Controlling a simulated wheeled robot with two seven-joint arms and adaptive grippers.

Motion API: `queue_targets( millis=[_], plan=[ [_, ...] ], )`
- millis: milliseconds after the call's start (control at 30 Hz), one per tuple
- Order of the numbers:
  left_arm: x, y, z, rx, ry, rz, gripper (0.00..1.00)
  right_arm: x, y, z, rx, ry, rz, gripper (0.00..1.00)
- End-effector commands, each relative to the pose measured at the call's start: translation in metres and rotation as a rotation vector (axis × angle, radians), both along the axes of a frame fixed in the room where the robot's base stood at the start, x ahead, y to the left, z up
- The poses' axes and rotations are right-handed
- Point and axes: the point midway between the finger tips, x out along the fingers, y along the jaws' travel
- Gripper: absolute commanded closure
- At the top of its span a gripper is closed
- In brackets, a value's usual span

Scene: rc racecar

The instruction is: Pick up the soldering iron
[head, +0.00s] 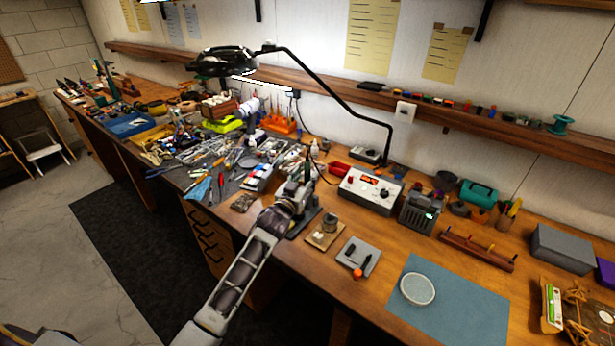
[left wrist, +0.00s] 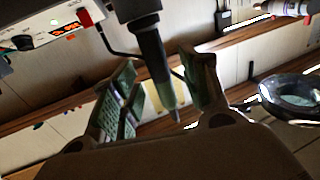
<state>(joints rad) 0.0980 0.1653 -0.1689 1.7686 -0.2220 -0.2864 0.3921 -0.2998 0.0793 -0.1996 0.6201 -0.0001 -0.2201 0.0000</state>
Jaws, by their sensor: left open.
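The soldering iron (left wrist: 150,48) shows in the left wrist view with a dark handle and a tapered grey tip. It comes down from the top edge, tilted, and its tip end lies between my two finger pads in the picture. My left gripper (left wrist: 162,72) is open, with a visible gap on both sides of the iron. In the head view my left gripper (head: 298,188) is over the bench, left of the white soldering station (head: 371,189) with a red display. There the gripper hides most of the iron. The station also shows in the left wrist view (left wrist: 45,22). My right gripper is out of view.
A small board with a tin (head: 328,225) and a grey pad (head: 358,256) lie right of the gripper. A blue mat with a white dish (head: 418,289) is further right. Tools crowd the bench to the left. A black lamp arm (head: 335,82) reaches over the back.

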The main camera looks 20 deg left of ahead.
Motion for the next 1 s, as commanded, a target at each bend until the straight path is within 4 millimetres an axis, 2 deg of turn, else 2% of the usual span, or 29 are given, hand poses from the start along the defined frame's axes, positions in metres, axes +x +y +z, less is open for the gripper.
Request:
queue_targets(
  millis=[333, 867, 1000],
  plan=[
    [0.025, -0.003, 0.001, 0.000, -0.001, 0.000, 0.55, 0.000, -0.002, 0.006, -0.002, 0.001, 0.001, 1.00],
    [0.027, -0.003, 0.000, 0.000, 0.000, 0.000, 0.55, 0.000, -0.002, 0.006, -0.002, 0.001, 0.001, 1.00],
    [0.027, -0.003, 0.000, 0.000, 0.000, 0.000, 0.70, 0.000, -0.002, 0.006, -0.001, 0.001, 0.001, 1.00]
  ],
)
